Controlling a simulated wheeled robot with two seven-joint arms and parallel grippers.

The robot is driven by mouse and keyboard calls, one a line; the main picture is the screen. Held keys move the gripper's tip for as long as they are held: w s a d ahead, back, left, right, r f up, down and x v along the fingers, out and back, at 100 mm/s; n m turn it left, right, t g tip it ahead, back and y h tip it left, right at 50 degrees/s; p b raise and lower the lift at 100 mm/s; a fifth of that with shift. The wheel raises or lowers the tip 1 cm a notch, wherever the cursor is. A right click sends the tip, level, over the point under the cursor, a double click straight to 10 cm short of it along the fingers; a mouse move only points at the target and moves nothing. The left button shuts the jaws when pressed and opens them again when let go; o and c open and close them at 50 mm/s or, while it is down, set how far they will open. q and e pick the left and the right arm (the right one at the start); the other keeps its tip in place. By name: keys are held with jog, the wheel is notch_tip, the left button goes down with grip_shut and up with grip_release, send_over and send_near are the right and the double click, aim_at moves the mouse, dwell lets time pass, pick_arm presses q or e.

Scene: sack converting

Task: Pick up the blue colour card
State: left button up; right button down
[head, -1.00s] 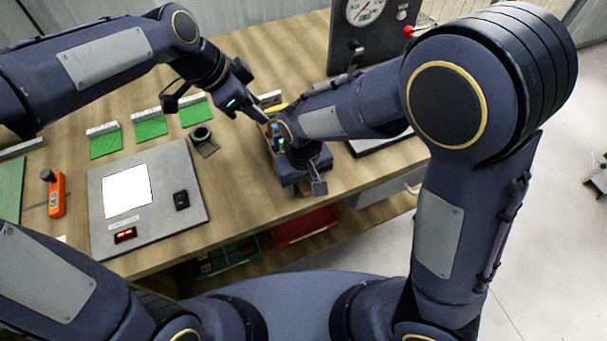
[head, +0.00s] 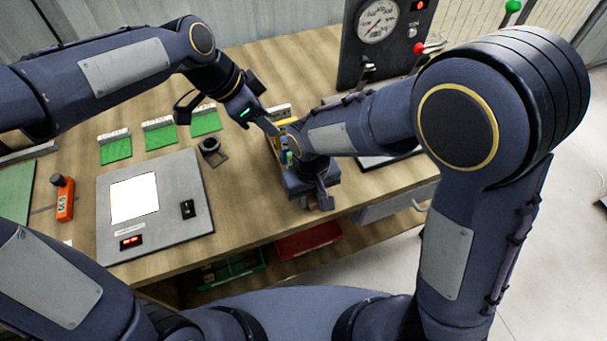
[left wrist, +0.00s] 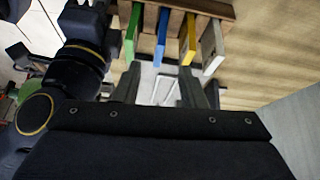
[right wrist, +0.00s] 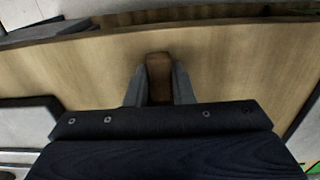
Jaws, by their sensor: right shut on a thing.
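The blue colour card (left wrist: 161,37) stands on edge in a wooden rack (left wrist: 203,6) in the left wrist view, between a green card (left wrist: 132,35) and a yellow card (left wrist: 188,38). A pale grey card (left wrist: 212,46) stands at the right end. My left gripper (left wrist: 158,88) is open and empty, its fingertips just short of the cards' near ends. My right gripper (right wrist: 160,85) is shut on a brown wooden piece (right wrist: 159,68); I cannot tell whether this is part of the rack.
A grey panel with a white lit square (head: 163,236) lies on the bench, with green swatches (head: 160,138) behind it. A dark ring-shaped part (head: 210,147) is near the panel. An orange handset (head: 64,200) is at left. A gauge box (head: 377,45) stands at the back right.

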aim_at(286, 136)
pick_arm(q)
jog(key=d+n+y, duration=0.1)
jog(key=n, duration=0.6)
jog(key=w+d+n+g+y, duration=0.1)
jog(key=n, duration=0.6)
jog(key=d+n+y, duration=0.1)
jog(key=n, duration=0.6)
jog(key=shift+w+d+f+n+g, duration=0.1)
jog(key=shift+w+n+g, duration=0.2)
jog(key=n, duration=0.4)
jog(key=shift+w+d+r+n+y, duration=0.1)
jog(key=shift+d+r+n+y, duration=0.1)
jog(key=shift+d+n+y, duration=0.15)
jog(key=n, duration=0.2)
jog(key=n+y, duration=0.1)
jog(key=n, duration=0.1)
jog(key=shift+d+r, duration=0.2)
jog(key=shift+d, duration=0.2)
jog(key=n, duration=0.4)
jog(key=shift+d+r+y, duration=0.25)
jog(key=shift+d, duration=0.05)
jog(key=shift+n, duration=0.25)
notch_tip(286, 136, down, 12)
jog(key=shift+r, duration=0.1)
grip_shut()
